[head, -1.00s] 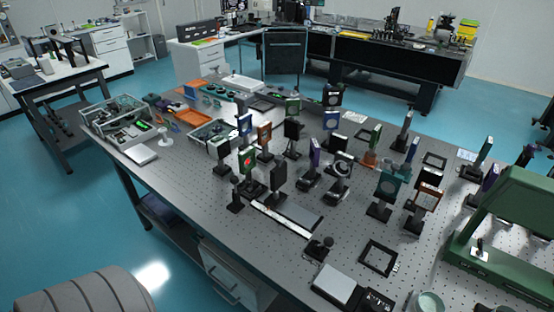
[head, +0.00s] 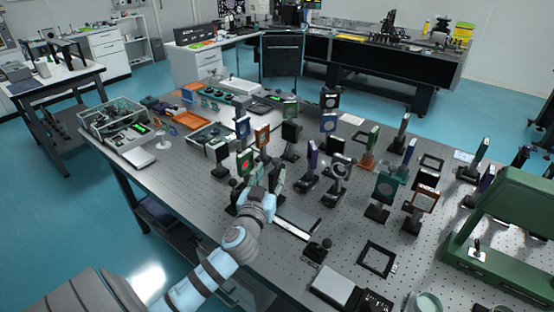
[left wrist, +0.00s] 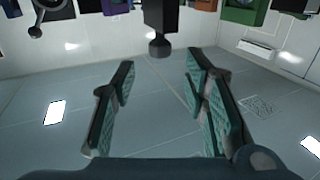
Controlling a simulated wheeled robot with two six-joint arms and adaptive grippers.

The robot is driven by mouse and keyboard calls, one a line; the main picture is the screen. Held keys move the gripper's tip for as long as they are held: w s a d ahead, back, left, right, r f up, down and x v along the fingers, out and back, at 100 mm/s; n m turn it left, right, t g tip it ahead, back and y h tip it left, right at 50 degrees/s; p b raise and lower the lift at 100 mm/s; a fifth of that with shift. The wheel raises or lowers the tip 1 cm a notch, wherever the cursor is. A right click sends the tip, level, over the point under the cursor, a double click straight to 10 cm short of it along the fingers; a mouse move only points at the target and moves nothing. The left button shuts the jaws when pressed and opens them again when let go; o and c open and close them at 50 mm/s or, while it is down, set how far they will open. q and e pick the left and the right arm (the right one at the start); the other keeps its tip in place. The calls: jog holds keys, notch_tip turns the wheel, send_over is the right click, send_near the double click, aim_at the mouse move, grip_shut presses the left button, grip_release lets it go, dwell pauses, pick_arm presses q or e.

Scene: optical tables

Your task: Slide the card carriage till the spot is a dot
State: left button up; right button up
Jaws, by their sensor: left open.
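A green-framed card with a small red spot (head: 244,162) stands upright near the left end of a rail with a pale scale strip (head: 293,228). My left gripper (head: 268,176) is open over the rail's left part, just right of that card. It hides most of the dark upright plate there, so I cannot tell whether they touch. In the left wrist view, a dark block on a stem with a round knob (left wrist: 159,46) lies beyond and between the open fingertips (left wrist: 160,64). Nothing is between the fingers. My right gripper is out of view.
Several upright optics on posts crowd the table, including an orange-framed one (head: 262,136) and a black one (head: 290,133) behind the gripper. A black knob post (head: 318,248) stands at the rail's near end. A flat black frame (head: 377,258) lies to the right.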

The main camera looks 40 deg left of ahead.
aim_at(276, 163)
pick_arm(q)
jog(key=x, duration=0.7)
jog(key=shift+w, duration=0.15)
jog(key=shift+f, duration=0.1)
grip_shut()
